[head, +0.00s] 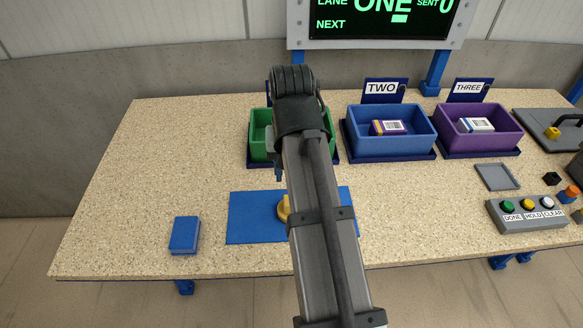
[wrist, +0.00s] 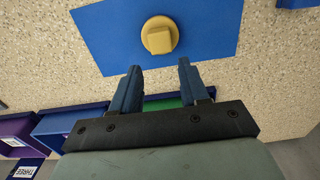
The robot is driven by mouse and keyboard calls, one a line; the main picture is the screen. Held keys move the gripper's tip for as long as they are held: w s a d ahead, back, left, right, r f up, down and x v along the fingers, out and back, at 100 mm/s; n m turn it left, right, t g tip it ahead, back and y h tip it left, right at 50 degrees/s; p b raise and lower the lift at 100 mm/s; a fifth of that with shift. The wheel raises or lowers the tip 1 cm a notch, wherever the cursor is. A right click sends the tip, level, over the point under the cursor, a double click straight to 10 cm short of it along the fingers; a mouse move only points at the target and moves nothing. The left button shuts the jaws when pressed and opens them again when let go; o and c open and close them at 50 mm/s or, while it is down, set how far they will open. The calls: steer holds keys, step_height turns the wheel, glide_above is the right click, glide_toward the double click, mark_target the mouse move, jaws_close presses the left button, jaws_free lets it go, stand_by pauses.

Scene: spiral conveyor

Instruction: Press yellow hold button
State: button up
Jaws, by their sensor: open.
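The yellow hold button (head: 527,203) is the middle one of three on a grey button box (head: 530,221) at the right front of the table. A green button (head: 508,205) is left of it, above the DONE label, and a white button (head: 546,202) is right of it, above CLEAR. My gripper (wrist: 160,68) is open and empty. In the wrist view it is over the edge of a blue mat (wrist: 112,42) with a round yellow knob (wrist: 158,36) beyond its fingertips. It is well to the left of the button box, which is out of the wrist view.
Green (head: 259,132), blue (head: 390,143) and purple (head: 480,141) bins stand along the back; the last two hold boxes. A blue box (head: 184,235) lies at front left. A grey tray (head: 497,177) and a black cube (head: 552,178) are behind the button box. A screen (head: 380,20) stands behind.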

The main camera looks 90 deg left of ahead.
jaws_close()
stand_by(0.9)
